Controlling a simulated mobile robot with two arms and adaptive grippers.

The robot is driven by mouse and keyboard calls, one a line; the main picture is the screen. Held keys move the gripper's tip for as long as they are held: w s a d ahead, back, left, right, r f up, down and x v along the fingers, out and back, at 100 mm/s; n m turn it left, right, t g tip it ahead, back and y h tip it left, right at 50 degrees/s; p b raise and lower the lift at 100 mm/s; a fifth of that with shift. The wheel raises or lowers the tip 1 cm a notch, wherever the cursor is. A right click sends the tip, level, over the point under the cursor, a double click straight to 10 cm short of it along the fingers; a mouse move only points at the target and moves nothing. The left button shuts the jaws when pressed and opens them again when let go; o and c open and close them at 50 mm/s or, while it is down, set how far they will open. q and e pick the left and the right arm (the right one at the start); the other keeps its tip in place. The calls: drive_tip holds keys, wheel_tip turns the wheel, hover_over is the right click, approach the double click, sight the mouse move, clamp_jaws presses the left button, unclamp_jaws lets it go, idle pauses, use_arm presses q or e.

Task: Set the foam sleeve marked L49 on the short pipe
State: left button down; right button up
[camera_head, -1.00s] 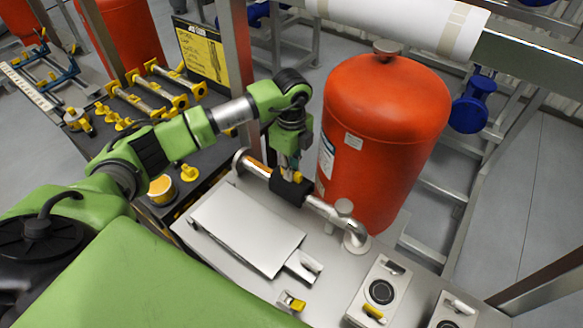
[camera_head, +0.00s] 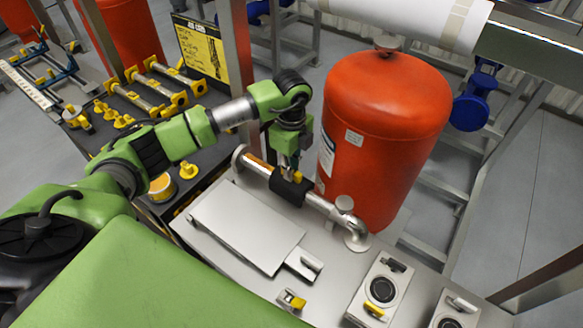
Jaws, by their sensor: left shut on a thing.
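A short metal pipe (camera_head: 319,202) runs across the back of the steel bench, with a flange at its left end and an elbow at its right. A black foam sleeve (camera_head: 291,191) sits at the middle of the pipe; any L49 marking on it is too small to read. My left gripper (camera_head: 291,175) reaches down from above and is shut on the sleeve. Whether the sleeve wraps fully around the pipe cannot be told from here. My right gripper is not in view.
A large red tank (camera_head: 385,130) stands close behind the pipe. A flat grey panel (camera_head: 245,228) lies on the bench in front. Grey boxes with black dials (camera_head: 381,289) stand at the right. A dark table (camera_head: 137,143) with yellow-ended parts is at the left.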

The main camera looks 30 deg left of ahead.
use_arm(q)
drive_tip(key=shift+f, duration=0.35)
idle(0.5)
drive_tip(key=c, duration=2)
unclamp_jaws()
drive_tip(key=shift+o, duration=0.2)
drive_tip(key=shift+c, duration=0.9)
drive_tip(key=shift+r, duration=0.1)
drive_tip(key=shift+r+p, duration=2.7)
drive_tip(key=shift+r, duration=1.25)
drive_tip(key=shift+f, duration=0.1)
